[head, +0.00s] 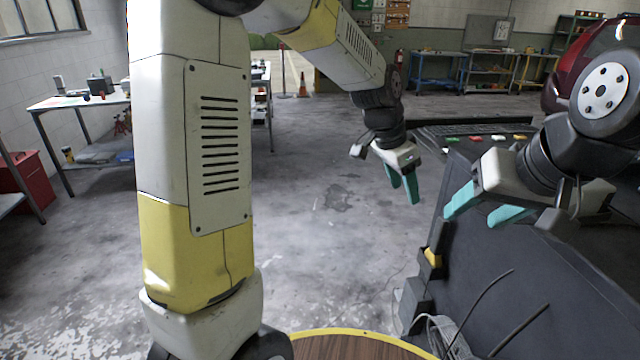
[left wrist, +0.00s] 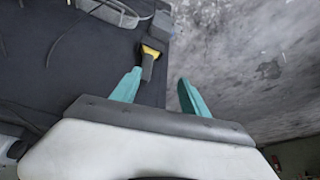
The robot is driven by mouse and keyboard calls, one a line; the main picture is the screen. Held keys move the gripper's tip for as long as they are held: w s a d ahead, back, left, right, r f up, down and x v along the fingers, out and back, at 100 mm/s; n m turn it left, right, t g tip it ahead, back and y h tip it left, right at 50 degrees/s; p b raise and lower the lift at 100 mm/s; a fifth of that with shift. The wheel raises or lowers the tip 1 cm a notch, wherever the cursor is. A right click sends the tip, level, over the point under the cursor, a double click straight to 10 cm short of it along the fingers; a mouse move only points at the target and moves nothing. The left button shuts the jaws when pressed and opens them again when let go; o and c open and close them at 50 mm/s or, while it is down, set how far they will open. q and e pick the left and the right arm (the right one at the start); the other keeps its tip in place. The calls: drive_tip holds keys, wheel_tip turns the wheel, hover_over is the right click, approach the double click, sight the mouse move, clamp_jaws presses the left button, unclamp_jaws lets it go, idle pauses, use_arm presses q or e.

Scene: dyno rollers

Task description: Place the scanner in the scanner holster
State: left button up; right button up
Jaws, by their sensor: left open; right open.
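A small yellow and black thing (head: 432,257), which looks like the scanner, is at the side of the dark console in the head view. In the left wrist view the scanner (left wrist: 150,50) shows a yellow part and a dark part. A grey box (head: 414,302), possibly the holster, is close by it; it also shows in the left wrist view (left wrist: 160,24). I cannot tell whether they touch. My left gripper (head: 403,191) is open and empty, its fingers (left wrist: 159,78) pointing toward the scanner but apart from it. My right gripper (head: 470,218) is open and empty over the console.
The dark console (head: 540,290) fills the lower right, with loose cables (head: 440,330) at its foot. A round wooden top (head: 350,346) is at the bottom. A red car (head: 590,60) stands at right. A workbench (head: 85,100) is at left. The middle floor is clear.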

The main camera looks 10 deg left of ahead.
use_arm(q)
drive_tip(key=s+a+r+n+t, duration=0.1)
drive_tip(key=s+a+r+n, duration=0.3)
drive_tip(key=s+a, duration=0.5)
drive_tip(key=s+a+r+n+t+y, duration=0.1)
drive_tip(key=s+a+r+n, duration=0.3)
drive_tip(key=s+a, duration=0.6)
drive_tip(key=s+n+t, duration=0.1)
drive_tip(key=n, duration=0.1)
drive_tip(key=shift+r+n+t+y, duration=0.2)
drive_tip(key=shift+n+t+y, duration=0.1)
drive_tip(key=shift+n, duration=0.1)
drive_tip(key=shift+s, duration=0.1)
